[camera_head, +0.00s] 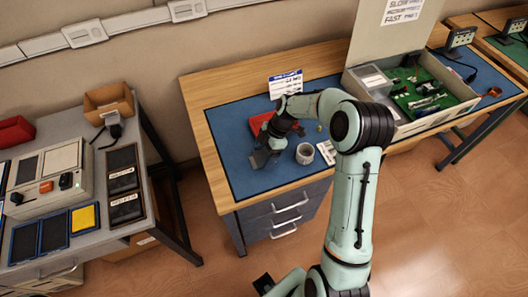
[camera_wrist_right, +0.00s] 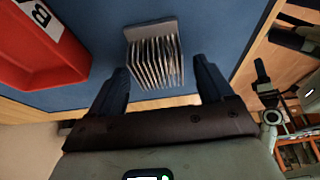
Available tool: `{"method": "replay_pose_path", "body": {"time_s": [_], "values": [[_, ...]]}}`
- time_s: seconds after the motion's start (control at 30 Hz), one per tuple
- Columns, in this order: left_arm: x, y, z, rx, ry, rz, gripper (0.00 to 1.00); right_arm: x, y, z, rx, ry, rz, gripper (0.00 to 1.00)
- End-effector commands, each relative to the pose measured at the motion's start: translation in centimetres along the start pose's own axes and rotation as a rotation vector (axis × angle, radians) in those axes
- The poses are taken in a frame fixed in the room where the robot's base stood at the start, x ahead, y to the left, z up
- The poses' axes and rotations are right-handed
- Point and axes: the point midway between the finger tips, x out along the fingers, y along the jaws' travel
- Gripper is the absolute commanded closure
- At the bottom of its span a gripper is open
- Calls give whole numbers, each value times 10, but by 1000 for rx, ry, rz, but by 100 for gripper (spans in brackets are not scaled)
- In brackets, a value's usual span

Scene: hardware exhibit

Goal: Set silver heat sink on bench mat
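The silver heat sink (camera_wrist_right: 155,50), a grey block with thin parallel fins, sits over the blue surface in the right wrist view. My right gripper (camera_wrist_right: 160,68) is open, with one dark finger on each side of the heat sink and visible gaps to both. In the head view my right gripper (camera_head: 262,158) is low over the left part of the blue bench mat (camera_head: 236,120). The heat sink is too small and too covered there to make out surely. My left gripper is not in view.
A red bin (camera_wrist_right: 38,50) labelled B stands close beside the gripper. A grey cup (camera_head: 305,153) and a small white card (camera_head: 326,152) are right of it. An open box with green boards (camera_head: 425,98) fills the bench's right part. A side table (camera_head: 70,130) with devices stands left.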

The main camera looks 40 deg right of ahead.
Motion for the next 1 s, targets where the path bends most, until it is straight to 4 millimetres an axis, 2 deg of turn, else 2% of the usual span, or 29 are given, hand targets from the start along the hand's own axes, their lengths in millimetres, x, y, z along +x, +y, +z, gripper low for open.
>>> {"method": "replay_pose_path", "body": {"time_s": [0.27, 0.37, 0.7, 0.83, 1.0], "values": [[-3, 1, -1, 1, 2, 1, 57, -7, 1, -1, 0, -1, 3, 19], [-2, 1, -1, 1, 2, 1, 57, -22, 1, -1, 0, -1, 5, 19], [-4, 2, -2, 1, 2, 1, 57, -93, 1, -1, 0, -1, 5, 19], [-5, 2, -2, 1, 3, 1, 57, -111, 1, -1, 0, -1, 3, 19], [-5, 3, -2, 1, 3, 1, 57, -122, 0, -1, 0, 0, 1, 19]]}}
